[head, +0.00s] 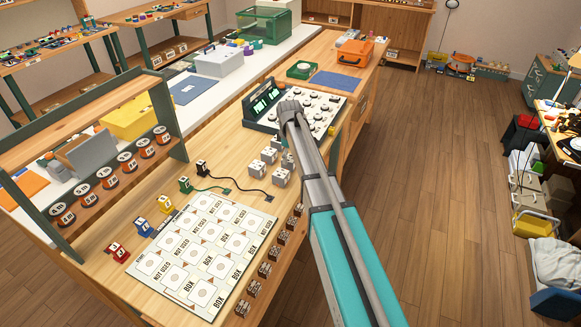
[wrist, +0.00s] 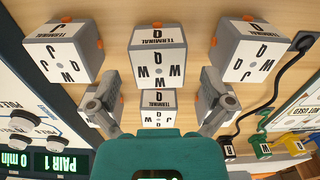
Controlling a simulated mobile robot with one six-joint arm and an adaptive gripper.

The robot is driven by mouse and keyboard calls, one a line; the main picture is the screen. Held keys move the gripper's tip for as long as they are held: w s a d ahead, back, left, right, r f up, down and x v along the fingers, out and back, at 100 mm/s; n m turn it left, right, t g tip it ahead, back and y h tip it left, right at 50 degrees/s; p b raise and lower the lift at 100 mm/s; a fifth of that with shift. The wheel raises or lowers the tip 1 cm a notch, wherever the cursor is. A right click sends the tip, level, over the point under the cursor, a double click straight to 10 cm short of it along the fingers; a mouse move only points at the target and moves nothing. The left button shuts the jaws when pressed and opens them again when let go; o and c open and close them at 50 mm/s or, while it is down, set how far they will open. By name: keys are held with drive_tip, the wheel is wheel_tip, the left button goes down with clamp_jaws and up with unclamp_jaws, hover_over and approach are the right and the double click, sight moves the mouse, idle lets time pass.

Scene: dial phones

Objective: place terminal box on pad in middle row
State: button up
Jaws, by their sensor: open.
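Several light grey terminal boxes (head: 256,168) stand in a cluster on the wooden table, beside the pad board. In the wrist view, three terminal boxes stand in a line, left (wrist: 62,55), middle (wrist: 157,53) and right (wrist: 248,52), with letters on their faces. Another terminal box (wrist: 158,108) shows between the fingers of my gripper (wrist: 156,95), which is open. I cannot tell whether the fingers touch it. The white pad board (head: 211,235) lies flat with rows of pads, some marked NOT USED or BOX. Its pads look empty.
A dial panel (head: 318,103) stands behind the boxes. Black cable (head: 240,187) lies between board and boxes. Small brown blocks (head: 264,270) line the front edge.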

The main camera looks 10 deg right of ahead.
drive_tip(key=shift+f+b, duration=1)
drive_tip(key=shift+f, duration=0.3)
drive_tip(key=c, duration=1.2)
drive_tip(key=shift+r, duration=0.1)
drive_tip(key=shift+r+p, duration=0.9)
drive_tip(key=shift+p, duration=0.15)
drive_tip(key=s+r+p, duration=0.3)
drive_tip(key=s, duration=0.1)
drive_tip(key=s+r+p, duration=0.4)
drive_tip(key=s, duration=0.1)
drive_tip(key=s+r+p, duration=0.4)
drive_tip(key=s, duration=0.1)
